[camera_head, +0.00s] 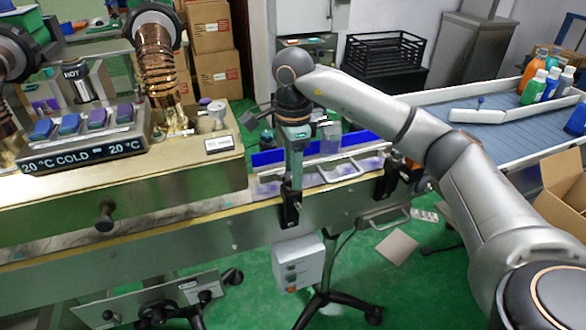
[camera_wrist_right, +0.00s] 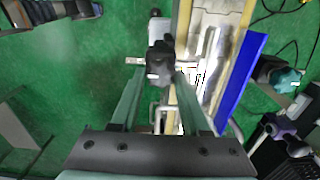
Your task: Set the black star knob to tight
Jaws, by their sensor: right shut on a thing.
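My right gripper (camera_head: 291,186) reaches down from the right arm to the front rail of the conveyor. In the right wrist view its two green fingers (camera_wrist_right: 160,84) close around a black knob (camera_wrist_right: 160,65), so it is shut on it. In the head view the black knob and its bracket (camera_head: 289,213) show just below the fingertips, partly covered by them. The knob's star shape and any tight or loose marking cannot be made out. My left gripper is in neither view.
A similar black bracket (camera_head: 386,184) stands farther right on the rail. Clear trays (camera_head: 340,170) lie on the conveyor beside a blue guide (camera_head: 268,157). A grey control box (camera_head: 298,265) hangs below. A machine with a temperature display (camera_head: 85,155) is at left.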

